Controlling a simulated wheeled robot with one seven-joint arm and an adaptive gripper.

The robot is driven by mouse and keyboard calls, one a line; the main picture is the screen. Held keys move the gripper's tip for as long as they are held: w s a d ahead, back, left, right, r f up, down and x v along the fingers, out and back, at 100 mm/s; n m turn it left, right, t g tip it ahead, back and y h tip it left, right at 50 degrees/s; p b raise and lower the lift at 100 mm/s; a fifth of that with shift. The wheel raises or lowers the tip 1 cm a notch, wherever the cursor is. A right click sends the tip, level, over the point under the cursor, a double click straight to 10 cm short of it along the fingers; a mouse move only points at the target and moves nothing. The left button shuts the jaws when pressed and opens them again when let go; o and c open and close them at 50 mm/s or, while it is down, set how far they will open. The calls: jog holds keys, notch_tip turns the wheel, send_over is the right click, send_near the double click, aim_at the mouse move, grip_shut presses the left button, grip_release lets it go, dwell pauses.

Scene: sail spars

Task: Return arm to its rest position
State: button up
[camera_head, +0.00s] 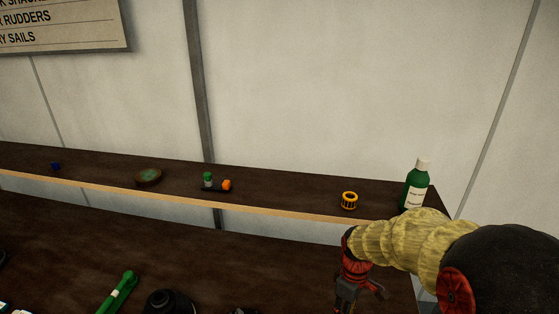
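My arm reaches in from the right edge of the head view, with a yellow sleeve-like covering, a black section and red joint parts. My gripper (352,303) hangs down at its end, over the lower dark surface and in front of the shelf's front edge. Its fingertips are small, dark and partly cut by the bottom edge of the frame. I see no object in it, but whether the fingers are open or shut is unclear.
The shelf (290,199) holds a green bottle (414,188), yellow-black ring (349,200), green-and-orange item (215,183), dish (148,177) and blue cube (55,166). The lower surface (60,235) holds a green tool (119,293) and a black round object (170,302).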

jog(key=s+r+m+t+b, duration=0.6)
jog(key=s+r+m, duration=0.3)
jog(key=s+r, duration=0.6)
jog(key=shift+s+r+m+t+b, duration=0.15)
jog(key=shift+s+m+t+b, duration=0.15)
jog(key=shift+s+b, duration=0.7)
jog(key=shift+s+d, duration=0.1)
